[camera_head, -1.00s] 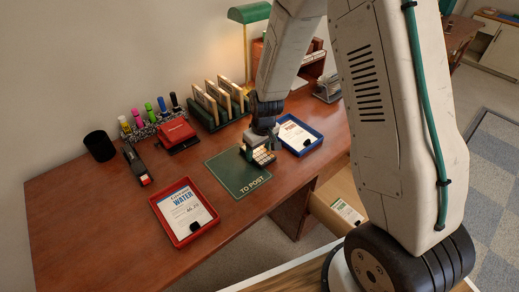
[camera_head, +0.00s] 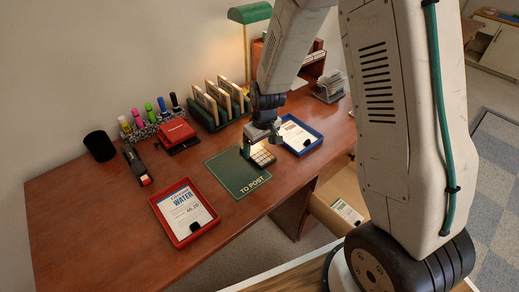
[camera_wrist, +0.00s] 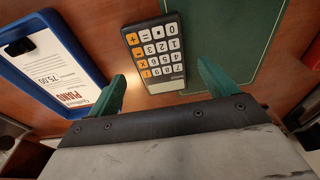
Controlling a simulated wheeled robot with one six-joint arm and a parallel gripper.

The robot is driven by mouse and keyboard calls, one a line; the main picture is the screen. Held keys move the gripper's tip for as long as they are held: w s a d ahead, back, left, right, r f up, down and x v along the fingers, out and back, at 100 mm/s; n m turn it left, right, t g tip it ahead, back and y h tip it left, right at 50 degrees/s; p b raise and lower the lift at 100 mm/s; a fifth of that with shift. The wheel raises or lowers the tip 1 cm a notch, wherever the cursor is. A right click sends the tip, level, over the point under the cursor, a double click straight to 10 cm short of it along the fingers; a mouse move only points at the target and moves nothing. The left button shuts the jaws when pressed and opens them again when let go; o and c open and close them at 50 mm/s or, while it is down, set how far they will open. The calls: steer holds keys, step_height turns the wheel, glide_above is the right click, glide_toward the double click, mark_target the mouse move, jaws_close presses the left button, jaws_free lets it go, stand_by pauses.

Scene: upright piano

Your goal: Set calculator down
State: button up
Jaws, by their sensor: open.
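The calculator (camera_head: 263,158), dark with white and orange keys, lies flat at the right edge of the green "TO POST" mat (camera_head: 226,172). In the wrist view the calculator (camera_wrist: 155,52) overlaps the edge of the mat (camera_wrist: 235,40). My gripper (camera_head: 260,143) is just above it. In the wrist view my gripper's (camera_wrist: 162,76) two green fingers are spread apart, one on each side of the calculator's near end, with gaps between. Nothing is held.
A blue tray (camera_head: 317,147) with a paper stands close on the right, and a red tray (camera_head: 164,217) stands front left. A green letter rack (camera_head: 206,121), red hole punch (camera_head: 177,134), stapler (camera_head: 137,163) and lamp (camera_head: 246,44) are behind.

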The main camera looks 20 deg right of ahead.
mark_target(263, 156)
steer(key=s+d+r, duration=0.1)
steer(key=s+r, duration=0.3)
steer(key=r, duration=0.5)
steer(key=s+r, duration=0.4)
steer(key=r, duration=0.5)
steer(key=s+d+r+m, duration=0.1)
steer(key=s+r, duration=0.4)
steer(key=s, duration=0.5)
steer(key=s+d+r+m, duration=0.1)
steer(key=s+r, duration=0.4)
steer(key=s, duration=0.6)
steer(key=shift+s+r+m+g+h, duration=0.25)
steer(key=shift+r+m+g+h, duration=0.05)
steer(key=shift+m, duration=0.5)
